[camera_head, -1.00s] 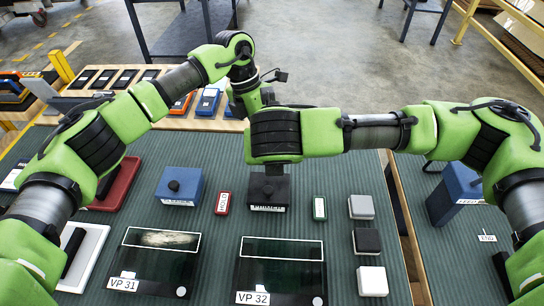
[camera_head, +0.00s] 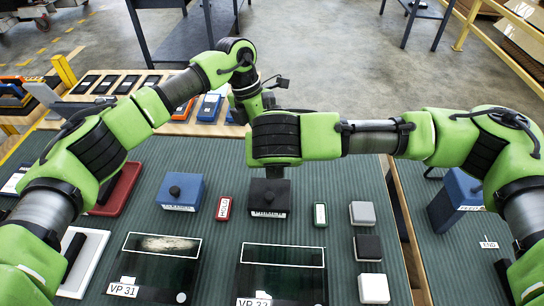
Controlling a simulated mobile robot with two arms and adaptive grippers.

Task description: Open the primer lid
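The primer box (camera_head: 268,203) is a small black box with a white front label, standing on the green ribbed mat in the middle. A dark knob appears to sit on its top; the lid looks down on the box. My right arm reaches in from the right and ends just above this box. A dark part of my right gripper (camera_head: 270,171) shows there, but its fingers are hidden and I cannot tell whether it touches the knob.
A blue box (camera_head: 181,191) with a black knob stands left of the primer. A red HOLD block (camera_head: 223,208) and a green block (camera_head: 320,215) flank the primer. Dark panels VP 31 (camera_head: 150,275) and VP 32 (camera_head: 283,280) lie in front. Several small blocks stand right, including a white one (camera_head: 373,288).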

